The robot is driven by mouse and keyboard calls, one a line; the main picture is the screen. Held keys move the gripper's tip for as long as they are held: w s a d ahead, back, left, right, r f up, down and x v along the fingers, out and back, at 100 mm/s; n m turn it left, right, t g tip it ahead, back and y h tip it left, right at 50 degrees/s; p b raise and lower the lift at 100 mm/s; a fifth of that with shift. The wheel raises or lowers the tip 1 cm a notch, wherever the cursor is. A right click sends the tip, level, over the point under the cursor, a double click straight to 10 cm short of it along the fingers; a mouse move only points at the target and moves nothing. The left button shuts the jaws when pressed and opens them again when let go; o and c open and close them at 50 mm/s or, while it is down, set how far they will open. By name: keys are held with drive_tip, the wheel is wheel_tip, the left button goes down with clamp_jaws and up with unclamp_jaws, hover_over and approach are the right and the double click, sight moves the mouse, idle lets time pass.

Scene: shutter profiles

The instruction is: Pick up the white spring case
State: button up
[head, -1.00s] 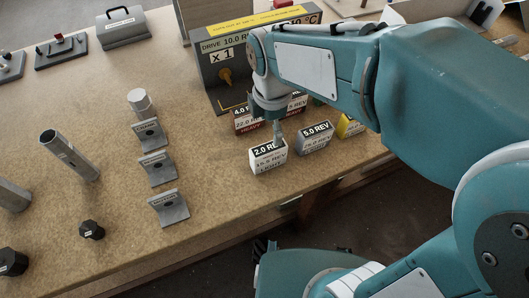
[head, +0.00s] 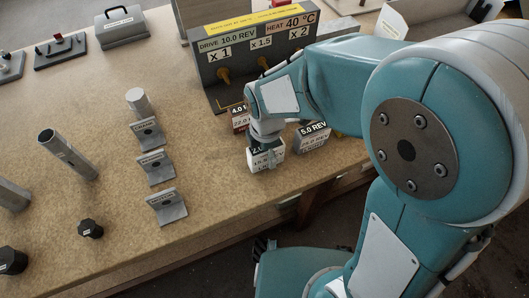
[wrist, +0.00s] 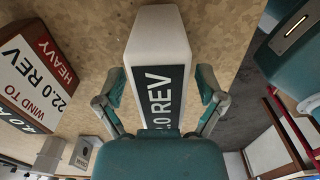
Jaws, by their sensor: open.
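The white spring case (head: 264,162) stands near the front edge of the bench, its dark top label partly hidden by my gripper (head: 268,146). In the wrist view the case (wrist: 158,35) fills the middle, its label ending in "0 REV". My gripper (wrist: 160,78) is open there, with one finger on each side of the case. Gaps show between the fingers and the case sides.
A grey case marked 5.0 REV (head: 312,139) stands close on the right. A red-and-white HEAVY case (wrist: 40,70) is also near. Behind is the grey drive box (head: 215,68) with brass fittings. Grey brackets (head: 166,207) stand left, with clear bench between.

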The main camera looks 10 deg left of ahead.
drive_tip(key=shift+d, duration=0.2)
drive_tip(key=shift+a, duration=0.35)
clamp_jaws()
drive_tip(key=shift+d, duration=0.1)
